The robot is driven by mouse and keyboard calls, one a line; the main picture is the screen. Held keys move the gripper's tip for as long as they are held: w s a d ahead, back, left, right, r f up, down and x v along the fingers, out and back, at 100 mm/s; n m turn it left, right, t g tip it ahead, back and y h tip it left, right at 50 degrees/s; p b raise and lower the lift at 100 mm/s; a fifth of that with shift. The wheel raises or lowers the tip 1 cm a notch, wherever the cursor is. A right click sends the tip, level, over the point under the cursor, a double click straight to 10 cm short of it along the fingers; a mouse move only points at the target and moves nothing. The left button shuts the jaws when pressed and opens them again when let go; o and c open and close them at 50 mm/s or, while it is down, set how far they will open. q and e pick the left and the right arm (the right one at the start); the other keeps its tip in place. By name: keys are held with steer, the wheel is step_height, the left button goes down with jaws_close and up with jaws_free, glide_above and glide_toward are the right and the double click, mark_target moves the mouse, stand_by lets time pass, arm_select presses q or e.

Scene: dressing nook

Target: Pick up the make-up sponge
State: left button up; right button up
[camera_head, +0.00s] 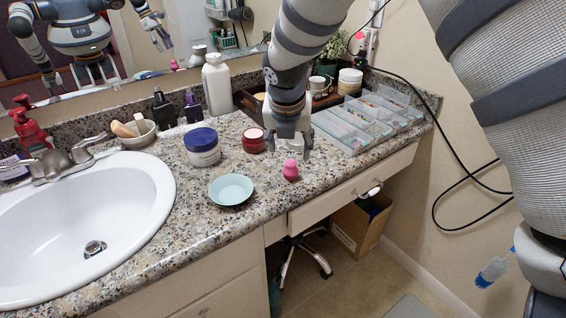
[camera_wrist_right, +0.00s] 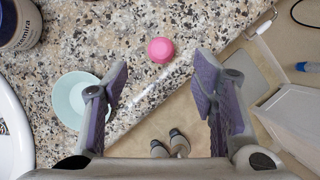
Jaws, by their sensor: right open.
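The make-up sponge is a small pink, rounded piece (camera_head: 290,171) on the speckled counter near its front edge, right of the pale blue dish. My right gripper (camera_head: 287,149) comes down from above, just behind the sponge in the head view. Its fingers are apart with nothing between them. In the right wrist view the sponge (camera_wrist_right: 161,49) lies ahead of the fingertips, roughly centred between them, and the gripper (camera_wrist_right: 163,76) does not appear to touch it. My left gripper is not seen directly.
A pale blue dish (camera_head: 231,189), a blue-lidded jar (camera_head: 202,147) and a red jar (camera_head: 254,140) stand left of the sponge. A clear compartment organizer (camera_head: 362,121) stands to the right. The sink (camera_head: 70,225) is far left. The counter's front edge (camera_wrist_right: 150,104) is close to the sponge.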

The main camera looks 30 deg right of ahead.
mark_target(291, 162)
steer(key=x, duration=0.4)
steer(key=shift+s+a+f, duration=0.1)
steer(key=shift+s, duration=0.25)
steer(key=b+x, duration=0.1)
steer(key=x, duration=0.4)
steer(key=shift+w+f, duration=0.25)
steer(key=shift+r, duration=0.15)
steer(key=shift+c, duration=0.4)
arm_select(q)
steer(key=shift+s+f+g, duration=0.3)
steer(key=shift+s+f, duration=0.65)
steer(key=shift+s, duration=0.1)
arm_select(e)
steer(key=c, duration=0.7)
